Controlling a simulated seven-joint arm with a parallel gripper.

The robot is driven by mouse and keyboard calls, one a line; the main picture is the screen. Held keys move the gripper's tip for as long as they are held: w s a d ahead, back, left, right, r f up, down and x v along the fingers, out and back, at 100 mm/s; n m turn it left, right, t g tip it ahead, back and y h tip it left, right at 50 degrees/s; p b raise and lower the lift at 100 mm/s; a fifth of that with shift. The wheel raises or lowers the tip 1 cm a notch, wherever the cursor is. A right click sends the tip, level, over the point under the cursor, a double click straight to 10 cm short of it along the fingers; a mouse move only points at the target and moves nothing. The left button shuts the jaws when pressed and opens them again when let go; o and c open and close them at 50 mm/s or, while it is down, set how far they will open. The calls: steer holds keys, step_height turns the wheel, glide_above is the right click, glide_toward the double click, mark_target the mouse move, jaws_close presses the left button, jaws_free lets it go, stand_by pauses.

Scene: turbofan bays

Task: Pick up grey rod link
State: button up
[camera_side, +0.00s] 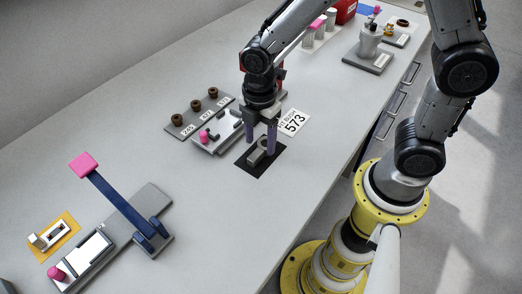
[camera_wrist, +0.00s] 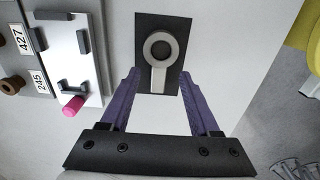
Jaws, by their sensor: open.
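The grey rod link (camera_wrist: 160,50) lies on a black mat (camera_wrist: 146,24), with its ring end away from my gripper and its bar pointing toward it in the wrist view. In the side view the link (camera_side: 255,157) is partly hidden by a finger, on the same black mat (camera_side: 245,168). My gripper (camera_wrist: 158,88) has two purple fingers spread apart, one on each side of the link's bar in the picture. In the side view my gripper (camera_side: 260,143) hangs just above the link. Nothing is between the fingers that they grip; contact with the link cannot be told.
A grey fixture plate with a pink knob (camera_side: 204,137) stands close left of the mat. Behind it is a rack (camera_side: 183,129) with brown bushings. A paper sign reading 573 (camera_side: 294,122) lies right of my gripper. A blue lever (camera_side: 118,200) stands front left.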

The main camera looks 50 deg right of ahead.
mark_target(259, 150)
steer(key=shift+f, duration=1.6)
jaws_close()
steer(key=shift+w+r, duration=0.1)
